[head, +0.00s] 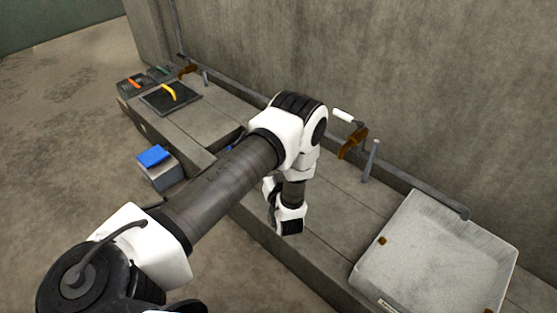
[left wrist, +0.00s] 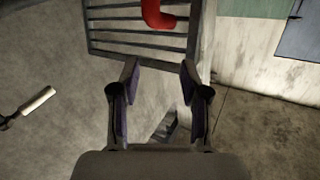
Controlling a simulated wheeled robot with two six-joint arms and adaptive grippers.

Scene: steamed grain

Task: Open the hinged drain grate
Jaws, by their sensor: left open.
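The slatted metal grate (left wrist: 115,40) lies at the top of the left wrist view, with a red curved handle (left wrist: 158,14) on it. My left gripper (left wrist: 158,68) is open and empty, its two fingers apart and pointing toward the grate's near edge. I cannot tell whether they touch it. In the head view my left arm reaches over the concrete ledge and hides this grate; the fingers do not show clearly there. My right gripper is in neither view.
A dark panel with a yellow handle (head: 168,91) lies further along the ledge (head: 215,115). A blue item (head: 153,156) sits on a grey block (head: 160,177). A pale basin (head: 435,255) stands at right.

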